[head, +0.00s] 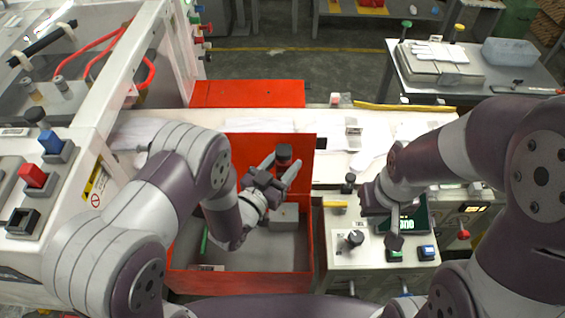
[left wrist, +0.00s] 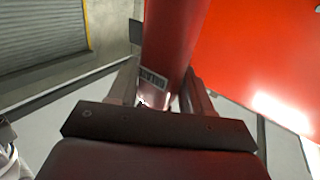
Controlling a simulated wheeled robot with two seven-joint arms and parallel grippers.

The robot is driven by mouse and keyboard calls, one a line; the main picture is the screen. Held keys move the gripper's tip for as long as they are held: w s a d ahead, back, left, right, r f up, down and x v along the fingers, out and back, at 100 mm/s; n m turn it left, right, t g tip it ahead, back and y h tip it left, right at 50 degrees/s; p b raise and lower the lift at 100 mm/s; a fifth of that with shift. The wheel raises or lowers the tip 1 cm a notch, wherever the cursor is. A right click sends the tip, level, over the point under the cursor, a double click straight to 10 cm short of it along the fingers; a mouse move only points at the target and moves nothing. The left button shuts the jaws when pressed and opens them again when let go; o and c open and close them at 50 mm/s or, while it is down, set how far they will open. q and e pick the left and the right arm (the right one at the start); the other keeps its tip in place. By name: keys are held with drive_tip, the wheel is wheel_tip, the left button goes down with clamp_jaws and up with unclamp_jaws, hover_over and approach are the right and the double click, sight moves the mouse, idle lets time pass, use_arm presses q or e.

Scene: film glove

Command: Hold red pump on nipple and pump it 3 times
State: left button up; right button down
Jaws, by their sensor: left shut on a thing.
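The red pump (head: 283,162) has a dark round top and stands upright between the fingers of my left gripper (head: 279,170). In the left wrist view it is a red cylinder (left wrist: 172,45) with a small printed label, and the fingers close on its two sides. The gripper is above the open red bin (head: 312,225). A grey block (head: 284,217) lies below and beyond the hand in the bin. I cannot make out the nipple for certain. My right gripper (head: 385,215) hangs over the small white control unit (head: 362,262), and its finger gap is unclear.
The white machine (head: 95,130) with coloured buttons stands close on the left. A white conveyor table (head: 330,120) with gloves runs behind the bin. A side table (head: 490,85) stands back right.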

use_arm(q)
drive_tip(key=shift+s+f+b, duration=0.15)
drive_tip(key=shift+f+b, duration=0.4)
drive_tip(key=shift+f, duration=0.15)
wheel_tip(320, 180, down, 3)
drive_tip(key=b, duration=0.3)
drive_tip(key=shift+f, duration=0.2)
drive_tip(key=shift+f+b, duration=0.6)
drive_tip(key=shift+f, duration=0.25)
idle(2.9)
